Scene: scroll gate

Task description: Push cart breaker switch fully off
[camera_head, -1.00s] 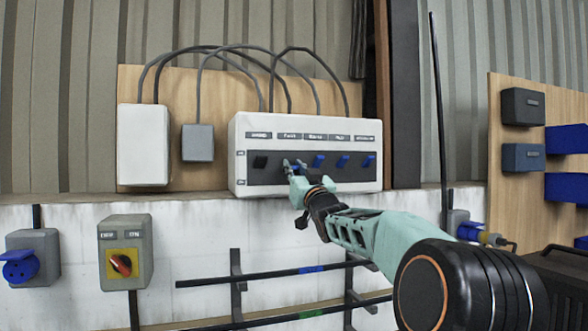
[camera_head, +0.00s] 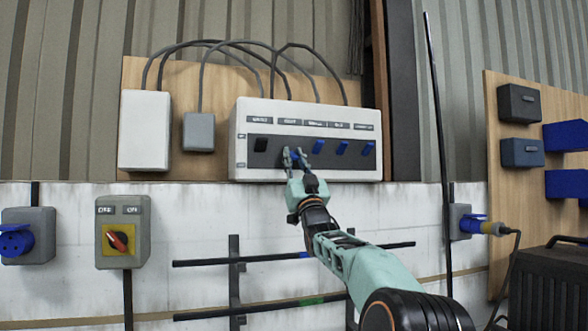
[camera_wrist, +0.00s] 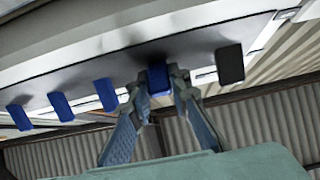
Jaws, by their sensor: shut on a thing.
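The white breaker panel (camera_head: 305,108) is on the wall, with a dark strip holding a row of switches. The second switch from the left, a blue one (camera_wrist: 157,78), sits between the fingers of my gripper (camera_head: 294,158). The fingers close on it from both sides in the wrist view. In the head view the fingers mostly hide this switch. The label above it is too small to read surely. A black switch (camera_head: 260,145) is just to the left, and blue switches (camera_head: 318,146) stand to the right.
A white box (camera_head: 145,130) and a small grey box (camera_head: 199,132) are left of the panel, with cables arching above. A rotary switch box (camera_head: 122,232) is on the lower wall. Dark rails (camera_head: 215,263) run below. A tall black pole (camera_head: 440,160) stands to the right.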

